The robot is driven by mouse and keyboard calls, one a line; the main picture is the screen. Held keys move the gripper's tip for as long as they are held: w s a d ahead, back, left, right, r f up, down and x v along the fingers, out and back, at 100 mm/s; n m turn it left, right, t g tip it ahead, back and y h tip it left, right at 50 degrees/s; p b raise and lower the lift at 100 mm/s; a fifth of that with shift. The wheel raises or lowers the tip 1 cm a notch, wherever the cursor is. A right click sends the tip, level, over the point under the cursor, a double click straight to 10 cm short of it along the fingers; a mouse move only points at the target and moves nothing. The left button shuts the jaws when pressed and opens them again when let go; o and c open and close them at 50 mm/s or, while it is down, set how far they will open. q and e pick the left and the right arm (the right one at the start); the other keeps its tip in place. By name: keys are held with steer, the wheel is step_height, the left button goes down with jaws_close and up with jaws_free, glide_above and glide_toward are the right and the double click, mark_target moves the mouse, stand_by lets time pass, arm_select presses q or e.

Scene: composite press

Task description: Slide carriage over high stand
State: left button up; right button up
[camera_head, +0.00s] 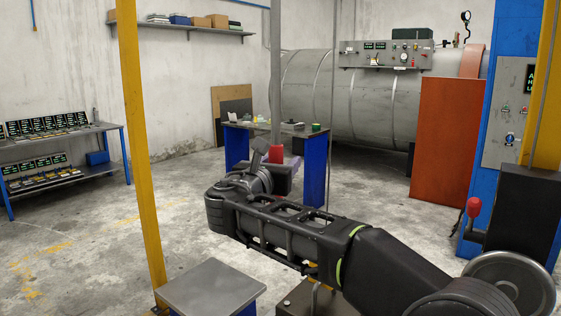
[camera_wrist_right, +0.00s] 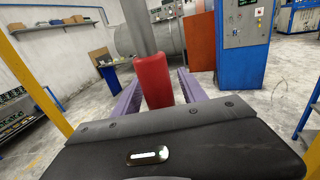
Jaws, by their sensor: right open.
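A grey bar (camera_head: 276,70) hangs down from above and ends in a red grip (camera_head: 275,155). The carriage itself does not show clearly; I cannot tell whether this bar belongs to it. My right gripper (camera_head: 283,167) is open, with its fingers around the lower part of the bar. In the right wrist view the red grip (camera_wrist_right: 153,82) stands between the two purple fingers (camera_wrist_right: 156,95), with a gap visible at the right finger. A stand with a grey metal top (camera_head: 209,287) and blue body is at the bottom; I cannot tell whether it is the high stand. My left gripper is out of view.
A yellow post (camera_head: 136,130) rises left of my right arm. A blue control column with a red-knobbed lever (camera_head: 473,208) stands at right. A blue-legged table (camera_head: 313,165) and a large grey cylinder (camera_head: 365,105) are behind.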

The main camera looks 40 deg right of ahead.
steer(key=shift+c, duration=0.2)
jaws_close()
stand_by(0.4)
stand_by(0.8)
